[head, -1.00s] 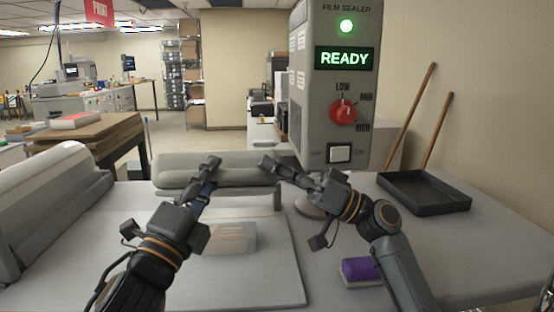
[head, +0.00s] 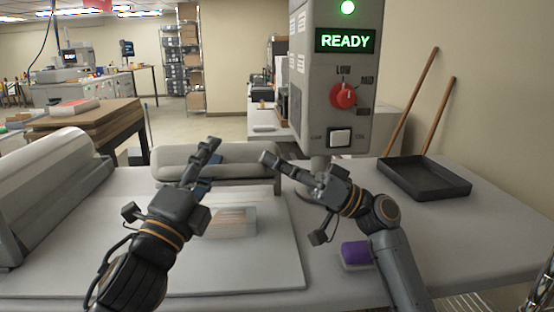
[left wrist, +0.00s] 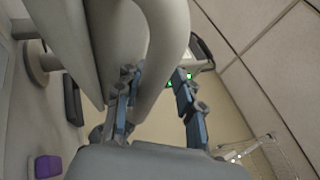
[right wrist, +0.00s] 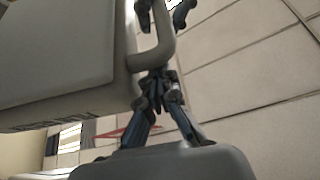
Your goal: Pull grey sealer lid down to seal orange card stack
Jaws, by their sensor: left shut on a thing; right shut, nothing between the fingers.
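The grey sealer lid (head: 240,155) is a long rounded bar, raised at the back of the pale sealer bed (head: 140,275). My left gripper (head: 205,160) is shut on the lid's front part. In the left wrist view its fingers (left wrist: 158,95) straddle a curved grey edge. My right gripper (head: 280,168) is shut and empty at the lid's right end. In the right wrist view its fingers (right wrist: 160,90) are together beside a grey looped handle (right wrist: 157,50). The card stack (head: 230,222) lies on the bed below the lid, looking greyish with faint orange lines.
The control box (head: 345,100) reads READY with a green light, red dial and white switch. A purple-topped block (head: 356,254) and a black tray (head: 425,180) lie to the right. A large film roll (head: 50,195) stands at the left.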

